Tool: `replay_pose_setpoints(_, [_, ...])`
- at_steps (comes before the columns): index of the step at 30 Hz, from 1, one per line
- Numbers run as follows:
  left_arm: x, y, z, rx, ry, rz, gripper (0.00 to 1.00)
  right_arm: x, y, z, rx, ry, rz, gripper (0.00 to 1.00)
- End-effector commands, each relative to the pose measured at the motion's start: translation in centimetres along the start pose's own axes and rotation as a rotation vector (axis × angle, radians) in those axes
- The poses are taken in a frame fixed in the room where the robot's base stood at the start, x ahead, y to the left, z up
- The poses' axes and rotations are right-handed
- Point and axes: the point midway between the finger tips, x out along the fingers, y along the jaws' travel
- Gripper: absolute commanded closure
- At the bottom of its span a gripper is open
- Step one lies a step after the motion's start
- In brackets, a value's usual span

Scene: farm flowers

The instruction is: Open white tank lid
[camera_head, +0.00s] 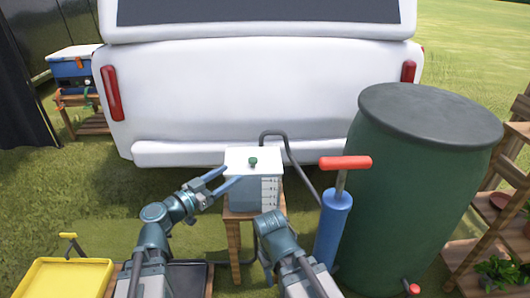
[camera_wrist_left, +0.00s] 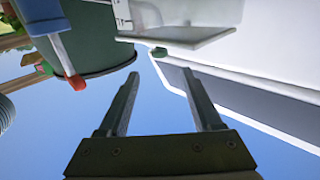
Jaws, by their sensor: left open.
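The white tank lid (camera_head: 238,155) lies on top of a clear bluish tank (camera_head: 240,195) with scale marks, on a small wooden stand. A green knob (camera_head: 253,161) sits on the lid. My left gripper (camera_head: 231,177) is open and empty at the lid's left front corner in the head view. In the left wrist view the lid (camera_wrist_left: 190,38) and knob (camera_wrist_left: 158,52) are beyond the open fingertips (camera_wrist_left: 162,78), with nothing between the fingers. Contact with the lid cannot be told. My right arm shows in front of the tank, but its fingers are not visible.
A blue pump (camera_head: 332,225) with a red handle (camera_head: 345,163) and a large green barrel (camera_head: 410,190) stand right of the tank. A dark hose (camera_head: 288,150) bends behind it. A white vehicle (camera_head: 250,90) is at the back. A yellow tray (camera_head: 65,278) is at lower left.

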Motion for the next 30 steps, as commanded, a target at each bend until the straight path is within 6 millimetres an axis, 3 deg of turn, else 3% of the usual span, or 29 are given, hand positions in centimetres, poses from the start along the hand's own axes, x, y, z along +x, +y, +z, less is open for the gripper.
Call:
replay_pose_setpoints(5, [1.7, -0.1, 0.0, -0.001, -0.001, 0.004, 0.34, 0.0, 0.0, 0.0, 0.0, 0.0, 0.0, 0.5])
replay_pose_setpoints(15, [8.6, -0.1, 0.0, -0.001, -0.001, 0.004, 0.34, 0.0, 0.0, 0.0, 0.0, 0.0, 0.0, 0.5])
replay_pose_setpoints(21, [11.8, 0.0, 0.0, -0.001, -0.001, 0.004, 0.34, 0.0, 0.0, 0.0, 0.0, 0.0, 0.0, 0.5])
replay_pose_setpoints(30, [13.7, 0.1, 0.0, -0.001, -0.001, 0.002, 0.34, 0.0, 0.0, 0.0, 0.0, 0.0, 0.0, 0.5])
